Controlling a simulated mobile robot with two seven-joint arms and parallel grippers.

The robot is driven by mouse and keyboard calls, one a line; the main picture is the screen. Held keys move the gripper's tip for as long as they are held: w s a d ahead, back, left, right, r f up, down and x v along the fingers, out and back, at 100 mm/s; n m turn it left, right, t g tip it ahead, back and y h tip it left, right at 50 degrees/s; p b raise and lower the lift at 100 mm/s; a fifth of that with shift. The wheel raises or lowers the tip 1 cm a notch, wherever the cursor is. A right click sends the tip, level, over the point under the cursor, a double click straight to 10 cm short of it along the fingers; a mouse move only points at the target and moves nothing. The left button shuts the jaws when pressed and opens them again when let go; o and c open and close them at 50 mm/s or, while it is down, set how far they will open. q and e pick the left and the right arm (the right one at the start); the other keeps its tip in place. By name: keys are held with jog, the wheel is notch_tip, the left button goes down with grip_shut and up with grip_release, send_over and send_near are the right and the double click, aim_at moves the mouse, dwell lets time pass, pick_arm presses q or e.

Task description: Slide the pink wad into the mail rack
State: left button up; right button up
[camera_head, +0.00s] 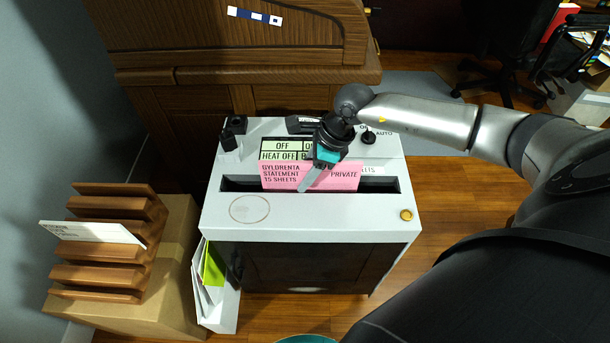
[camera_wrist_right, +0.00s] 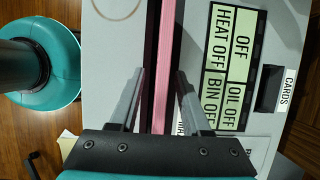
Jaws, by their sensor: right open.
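The pink wad (camera_head: 277,178), printed "Gyldrenta statement 15 sheets" and "Private", stands upright in the long slot of the white shredder (camera_head: 330,222). Its lower part is hidden in the slot. In the right wrist view it shows edge-on as a pink strip (camera_wrist_right: 163,60). My right gripper (camera_head: 305,187) is over the slot at the wad, open, with one finger on each side of the pink strip in the wrist view (camera_wrist_right: 160,78). The wooden mail rack (camera_head: 103,277) stands at the left, with a white card (camera_head: 92,232) in one gap. My left gripper is out of view.
The rack stands on a cardboard box (camera_head: 178,265). A white holder with papers (camera_head: 214,300) is between the box and the shredder. A status panel (camera_head: 281,147) and black knobs (camera_head: 368,137) sit behind the slot. A wooden desk (camera_head: 220,60) closes off the back.

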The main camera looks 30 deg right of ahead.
jog(key=shift+f, duration=0.2)
jog(key=shift+c, duration=0.2)
grip_shut()
dwell(0.4)
jog(key=shift+r, duration=0.15)
jog(key=shift+r+p, duration=0.85)
jog(key=shift+r, duration=0.05)
